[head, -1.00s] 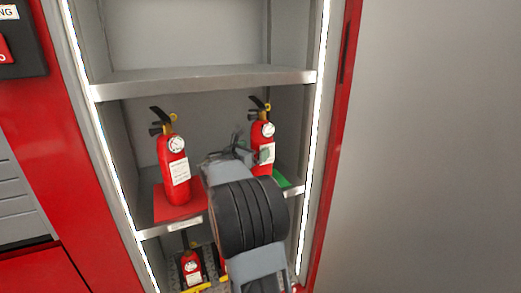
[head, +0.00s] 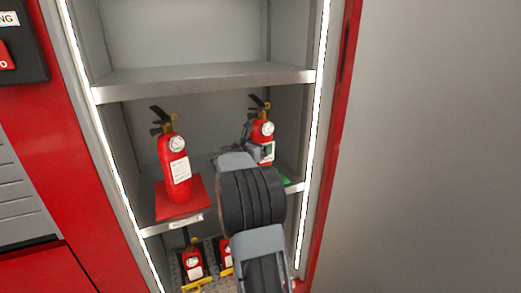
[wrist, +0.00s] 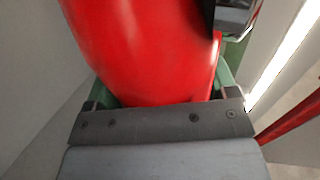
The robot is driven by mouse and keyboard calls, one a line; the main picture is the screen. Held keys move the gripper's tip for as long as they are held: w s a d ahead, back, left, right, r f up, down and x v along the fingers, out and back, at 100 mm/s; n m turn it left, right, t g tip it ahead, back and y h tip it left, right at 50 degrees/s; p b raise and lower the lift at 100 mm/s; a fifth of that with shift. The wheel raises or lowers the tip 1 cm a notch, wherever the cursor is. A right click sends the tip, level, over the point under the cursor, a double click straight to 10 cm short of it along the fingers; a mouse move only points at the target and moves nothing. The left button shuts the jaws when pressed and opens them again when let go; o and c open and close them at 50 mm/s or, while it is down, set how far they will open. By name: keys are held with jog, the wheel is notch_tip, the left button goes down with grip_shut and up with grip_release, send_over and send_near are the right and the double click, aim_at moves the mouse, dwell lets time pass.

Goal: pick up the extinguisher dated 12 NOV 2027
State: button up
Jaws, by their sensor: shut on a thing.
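A red extinguisher (head: 262,130) with a black handle, round gauge and pale label stands upright on the right of the middle shelf. My gripper (head: 257,151) is shut on its body. In the wrist view the red body (wrist: 150,50) fills the space between the green-tinted fingers of my gripper (wrist: 165,92). A second red extinguisher (head: 175,170) stands upright on a red mat (head: 185,208) to the left, apart from my gripper. The label dates are too small to read. My arm hides the lower part of the held extinguisher.
Two smaller-looking extinguishers (head: 193,262) (head: 226,258) stand in the compartment below. A shelf (head: 200,80) runs above, and lit side posts (head: 313,120) close the bay at both sides. A green mat (head: 286,181) shows at the right. Little room lies between the held extinguisher and the right wall.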

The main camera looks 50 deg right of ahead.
jog(key=c, duration=1)
jog(key=shift+w+r, duration=0.1)
jog(key=shift+r, duration=0.15)
jog(key=shift+c, duration=0.5)
